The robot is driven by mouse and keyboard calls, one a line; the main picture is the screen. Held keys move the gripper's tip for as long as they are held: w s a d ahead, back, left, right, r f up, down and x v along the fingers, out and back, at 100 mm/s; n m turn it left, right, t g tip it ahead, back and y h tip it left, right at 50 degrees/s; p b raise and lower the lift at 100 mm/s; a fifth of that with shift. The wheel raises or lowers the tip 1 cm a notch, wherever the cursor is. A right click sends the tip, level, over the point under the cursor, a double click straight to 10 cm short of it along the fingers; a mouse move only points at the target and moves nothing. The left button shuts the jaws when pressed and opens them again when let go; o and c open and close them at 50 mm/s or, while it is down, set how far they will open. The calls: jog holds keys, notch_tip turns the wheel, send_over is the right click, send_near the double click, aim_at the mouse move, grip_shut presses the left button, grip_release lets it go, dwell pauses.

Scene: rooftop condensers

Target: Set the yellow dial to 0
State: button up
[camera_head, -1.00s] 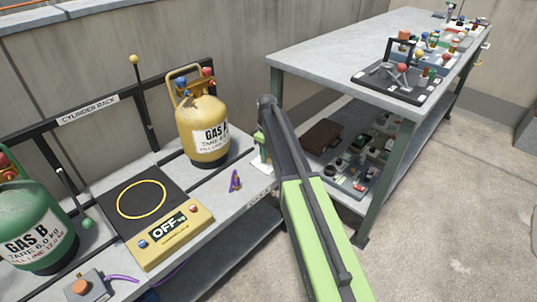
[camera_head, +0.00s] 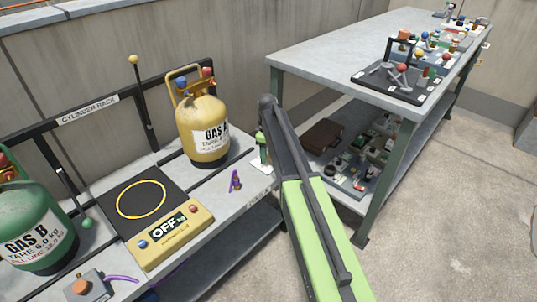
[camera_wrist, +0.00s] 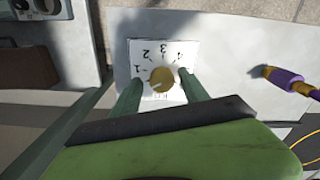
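The yellow dial (camera_wrist: 162,78) is a small round knob on a white plate (camera_wrist: 158,52) with printed numbers in an arc. A pale mark on the knob seems to point to the lower left in the wrist view. Not all the numbers are readable. My gripper (camera_wrist: 160,82) is open, with one green finger on each side of the dial and a visible gap on both sides. I cannot tell how far the fingertips stand above the plate. In the head view my gripper (camera_head: 263,147) is over the white plate (camera_head: 262,168) at the bench's right end; the dial itself is hidden there.
A purple-and-yellow fitting (camera_head: 235,181) lies left of the plate. A yellow gas cylinder (camera_head: 203,125) stands behind it. A scale (camera_head: 172,235) reading OFF and a green cylinder (camera_head: 38,232) are further left. A grey table (camera_head: 340,50) with trays stands at the right.

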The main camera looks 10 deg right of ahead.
jog(key=shift+a, duration=0.1)
jog(key=shift+r, duration=0.15)
jog(key=shift+r+p, duration=0.3)
jog(key=shift+p, duration=0.15)
notch_tip(320, 180, up, 16)
jog(key=p, duration=1.6)
jog(key=shift+r, duration=0.25)
